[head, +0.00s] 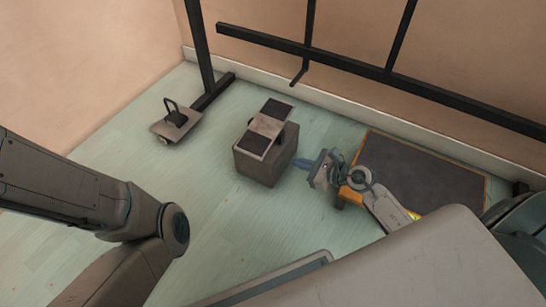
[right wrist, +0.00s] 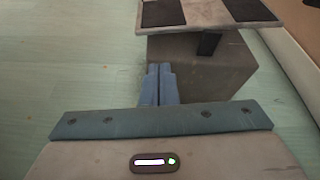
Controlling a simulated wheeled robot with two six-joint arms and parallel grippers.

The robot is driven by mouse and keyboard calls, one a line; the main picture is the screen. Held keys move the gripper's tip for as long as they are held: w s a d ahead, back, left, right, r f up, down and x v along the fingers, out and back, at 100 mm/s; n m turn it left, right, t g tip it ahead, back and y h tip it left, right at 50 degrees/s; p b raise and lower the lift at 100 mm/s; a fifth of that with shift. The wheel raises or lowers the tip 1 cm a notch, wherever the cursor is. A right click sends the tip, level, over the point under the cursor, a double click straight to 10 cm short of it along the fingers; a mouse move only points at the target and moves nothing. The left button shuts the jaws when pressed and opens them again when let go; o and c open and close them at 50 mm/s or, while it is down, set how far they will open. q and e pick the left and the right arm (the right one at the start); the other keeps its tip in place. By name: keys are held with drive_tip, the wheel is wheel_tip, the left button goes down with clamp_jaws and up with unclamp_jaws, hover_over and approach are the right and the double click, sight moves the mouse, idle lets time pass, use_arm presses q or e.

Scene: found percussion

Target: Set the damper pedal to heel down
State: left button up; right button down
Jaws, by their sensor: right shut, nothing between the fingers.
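The damper pedal (head: 267,124) is a pale, worn plate with a dark pad at each end, on a black support over a grey block (head: 262,165). I cannot tell for sure which end is lower. My right gripper (head: 299,163) is shut and empty, its blue fingers pointing at the block's right side, below plate level. In the right wrist view its fingertips (right wrist: 159,68) appear in front of the block (right wrist: 205,67); contact is unclear. My left gripper is out of view.
A small low platform with a black loop handle (head: 176,122) stands on the floor to the left. A black metal frame (head: 360,65) runs along the wall behind.

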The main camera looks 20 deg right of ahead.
sight(273, 160)
drive_tip(key=b+x, duration=0.4)
drive_tip(key=x, duration=0.6)
drive_tip(key=shift+b, duration=0.4)
drive_tip(key=shift+r, duration=0.1)
